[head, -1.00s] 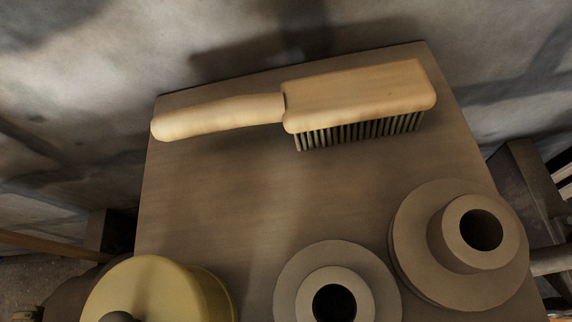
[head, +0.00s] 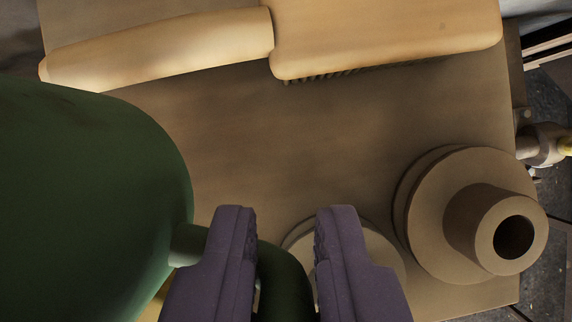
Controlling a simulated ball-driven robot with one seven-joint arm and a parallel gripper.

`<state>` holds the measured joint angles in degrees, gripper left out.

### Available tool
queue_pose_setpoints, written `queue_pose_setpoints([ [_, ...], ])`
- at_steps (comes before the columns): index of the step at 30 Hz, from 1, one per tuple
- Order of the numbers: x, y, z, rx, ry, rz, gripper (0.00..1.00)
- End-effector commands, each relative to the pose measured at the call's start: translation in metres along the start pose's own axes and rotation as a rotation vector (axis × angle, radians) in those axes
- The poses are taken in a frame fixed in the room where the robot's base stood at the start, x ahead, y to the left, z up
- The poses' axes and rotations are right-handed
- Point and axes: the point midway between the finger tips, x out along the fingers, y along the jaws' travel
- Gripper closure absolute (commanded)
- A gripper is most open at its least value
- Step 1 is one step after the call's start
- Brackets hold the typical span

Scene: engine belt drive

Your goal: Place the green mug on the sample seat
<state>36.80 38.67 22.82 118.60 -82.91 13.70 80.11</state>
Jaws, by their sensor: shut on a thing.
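The green mug (head: 85,190) fills the left side of the head view, large and close, cut off by the left edge. Its handle (head: 284,285) runs between the two purple fingers of my gripper (head: 285,215), which is shut on it. The mug hides the lower left of the tabletop. I cannot tell which thing is the sample seat. A round flanged piece with a bored hub (head: 470,215) stands at the right of the table. A second round piece (head: 375,250) lies partly hidden behind my fingers.
A wooden brush (head: 385,35) with dark bristles lies along the far side of the wooden table (head: 290,135). The table's middle, between brush and round pieces, is bare. A sliver of yellow shows below the mug. The table's right edge drops to a dark floor (head: 545,95).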

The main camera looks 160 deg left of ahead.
Motion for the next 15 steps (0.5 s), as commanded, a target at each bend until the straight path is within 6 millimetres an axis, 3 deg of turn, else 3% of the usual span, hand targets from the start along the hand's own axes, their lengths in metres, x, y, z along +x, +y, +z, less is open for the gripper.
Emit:
queue_pose_setpoints([
  [1,0.018,0.0,0.008,-0.001,-0.003,-0.001,1.0],
  [3,0.029,0.0,0.013,-0.001,-0.002,-0.001,1.0],
  [15,0.073,0.0,0.03,-0.001,-0.001,-0.001,1.0],
])
